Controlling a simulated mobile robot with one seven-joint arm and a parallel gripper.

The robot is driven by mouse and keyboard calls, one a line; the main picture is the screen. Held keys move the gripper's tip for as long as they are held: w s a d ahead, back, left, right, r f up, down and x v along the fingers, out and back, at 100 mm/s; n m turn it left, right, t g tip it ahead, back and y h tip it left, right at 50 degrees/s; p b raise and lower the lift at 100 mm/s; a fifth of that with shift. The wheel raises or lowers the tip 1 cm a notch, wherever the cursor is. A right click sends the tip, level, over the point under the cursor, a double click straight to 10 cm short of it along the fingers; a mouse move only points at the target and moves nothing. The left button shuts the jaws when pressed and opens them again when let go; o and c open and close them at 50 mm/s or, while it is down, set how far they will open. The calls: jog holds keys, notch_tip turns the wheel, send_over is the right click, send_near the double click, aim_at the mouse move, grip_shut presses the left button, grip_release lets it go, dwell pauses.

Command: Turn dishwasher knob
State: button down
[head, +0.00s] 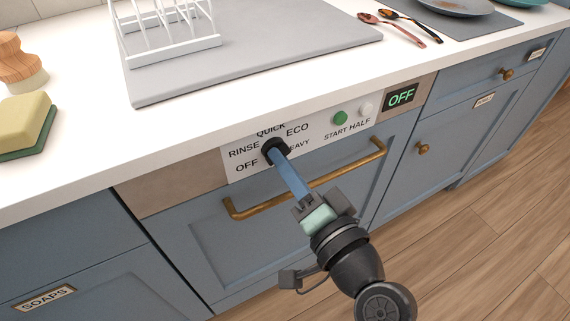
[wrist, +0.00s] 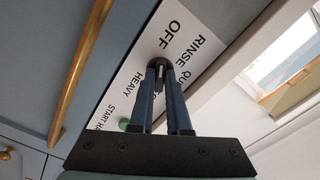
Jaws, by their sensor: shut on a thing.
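The dishwasher knob (head: 275,149) is a dark round dial on the white label panel (head: 237,168). The words OFF, RINSE, QUICK, ECO and HEAVY stand around it. My gripper (head: 277,157) reaches up to the knob from the lower right in the head view, and its fingertips cover part of the knob. In the wrist view my gripper (wrist: 160,68) has its two blue fingers on either side of the knob (wrist: 158,77), shut on it. Which word the knob points to is hard to tell. The dishwasher display (head: 401,96) reads OFF in green.
A brass handle bar (head: 235,212) crosses the dishwasher door just below the panel, with my gripper in front of it. A green start button (head: 340,118) and a pale half button (head: 365,109) sit right of the knob. The white counter (head: 90,145) overhangs above.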

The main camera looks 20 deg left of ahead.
jog(key=c, duration=0.9)
grip_release()
jog(key=p+v, duration=0.1)
jog(key=v, duration=1.2)
jog(key=shift+p, duration=0.4)
